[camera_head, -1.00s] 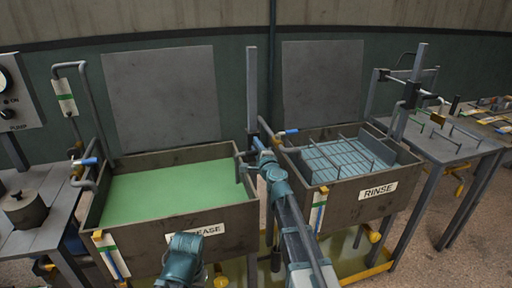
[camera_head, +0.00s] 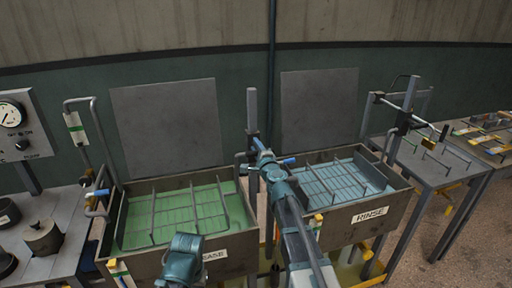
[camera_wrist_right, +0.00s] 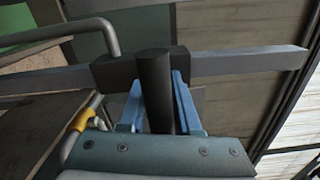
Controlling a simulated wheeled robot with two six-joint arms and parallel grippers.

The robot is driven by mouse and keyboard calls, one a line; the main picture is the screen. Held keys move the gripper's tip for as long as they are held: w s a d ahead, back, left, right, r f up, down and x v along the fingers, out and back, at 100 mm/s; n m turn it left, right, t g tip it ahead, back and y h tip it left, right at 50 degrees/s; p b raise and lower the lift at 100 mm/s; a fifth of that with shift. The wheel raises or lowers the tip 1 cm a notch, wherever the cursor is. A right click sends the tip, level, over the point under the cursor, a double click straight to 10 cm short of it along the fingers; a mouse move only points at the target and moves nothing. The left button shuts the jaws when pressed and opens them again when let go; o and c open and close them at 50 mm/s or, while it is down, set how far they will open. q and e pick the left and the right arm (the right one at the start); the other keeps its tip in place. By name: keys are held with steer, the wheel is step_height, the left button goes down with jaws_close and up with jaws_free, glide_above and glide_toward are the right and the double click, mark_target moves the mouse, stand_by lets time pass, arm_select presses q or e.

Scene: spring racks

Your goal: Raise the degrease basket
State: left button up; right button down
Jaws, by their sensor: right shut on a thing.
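The degrease basket (camera_head: 192,203), a wire rack with dark upright hoops, shows in the left tank, with its grid at or near the green liquid's surface. The degrease tank (camera_head: 240,238) has a partly hidden label on its front. My right gripper (camera_head: 257,146) is at the lift post (camera_head: 252,108) between the tanks. In the right wrist view, its blue fingers (camera_wrist_right: 160,100) are shut on a black upright handle (camera_wrist_right: 153,80) at a dark sliding block on the grey post.
The rinse tank (camera_head: 403,198) stands to the right, with the rinse basket (camera_head: 337,187) in pale blue liquid. A side table (camera_head: 440,178) and another lift post (camera_head: 407,100) are farther right. A pump gauge panel (camera_head: 22,125) and a pot (camera_head: 43,238) are at left.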

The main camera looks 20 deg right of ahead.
steer(key=shift+w+d+r, duration=0.1)
steer(key=shift+w+r, duration=0.05)
steer(key=shift+w, duration=0.05)
steer(key=c, duration=0.7)
jaws_free()
steer(key=shift+s+r, duration=0.15)
steer(key=shift+o, duration=0.2)
steer(key=s, duration=1.3)
steer(key=shift+s+d, duration=0.2)
steer(key=shift+s, duration=0.15)
